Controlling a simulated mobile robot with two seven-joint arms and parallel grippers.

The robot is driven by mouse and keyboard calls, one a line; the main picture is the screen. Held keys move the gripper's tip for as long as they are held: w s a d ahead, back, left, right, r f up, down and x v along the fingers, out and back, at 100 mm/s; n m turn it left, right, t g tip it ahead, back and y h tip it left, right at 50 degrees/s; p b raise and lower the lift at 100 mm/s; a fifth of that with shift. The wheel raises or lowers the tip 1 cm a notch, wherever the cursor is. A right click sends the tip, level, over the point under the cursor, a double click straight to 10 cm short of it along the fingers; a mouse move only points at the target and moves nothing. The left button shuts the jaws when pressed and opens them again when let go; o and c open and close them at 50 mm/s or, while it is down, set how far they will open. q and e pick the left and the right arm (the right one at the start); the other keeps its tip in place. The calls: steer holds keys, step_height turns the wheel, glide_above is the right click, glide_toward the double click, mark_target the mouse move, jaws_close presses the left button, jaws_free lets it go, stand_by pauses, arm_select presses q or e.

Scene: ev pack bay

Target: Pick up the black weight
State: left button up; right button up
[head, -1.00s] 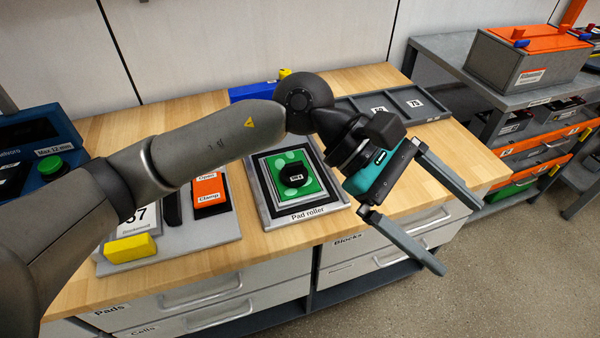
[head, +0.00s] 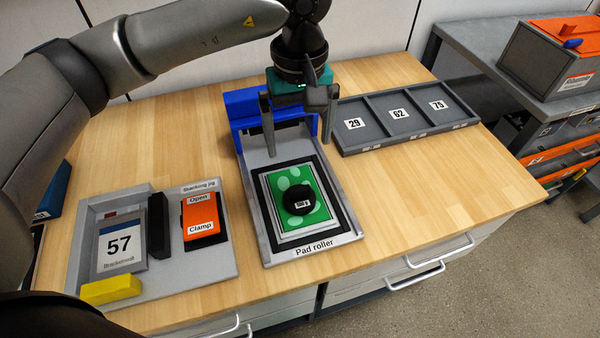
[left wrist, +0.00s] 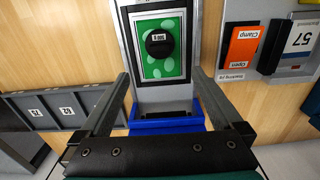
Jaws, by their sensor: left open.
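The black weight (head: 299,201) is a short dark round piece with a white label. It sits on the green pad (head: 318,214) of the pad roller (head: 348,237). It also shows in the left wrist view (left wrist: 159,43), near the top. My left gripper (head: 297,147) is open and empty, fingers pointing down, above the rear part of the pad roller. In the head view it is behind the weight and apart from it. In the left wrist view the weight lies beyond the fingertips (left wrist: 162,75), between their lines. My right gripper is not in view.
The blue frame (head: 242,106) of the roller stands behind, near my gripper. A stacking jig (head: 225,263) with an orange clamp switch (head: 200,215) and a yellow block (head: 111,289) is at left. A grey tray (head: 345,140) with numbered compartments is at back right. Bench right of the roller is clear.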

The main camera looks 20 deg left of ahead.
arm_select(q)
glide_above(300, 188)
step_height(300, 188, down, 5)
steer(key=shift+s+f+b, duration=0.15)
steer(key=shift+f+b, duration=0.05)
steer(key=shift+b, duration=0.1)
step_height(300, 188, down, 4)
steer(key=shift+f, duration=0.65)
step_height(300, 188, down, 4)
steer(key=shift+f+b, duration=0.25)
steer(key=shift+b, duration=0.25)
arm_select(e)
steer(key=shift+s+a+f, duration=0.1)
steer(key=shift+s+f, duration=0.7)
arm_select(q)
steer(key=shift+c, duration=0.3)
steer(key=shift+r, duration=0.15)
jaws_close()
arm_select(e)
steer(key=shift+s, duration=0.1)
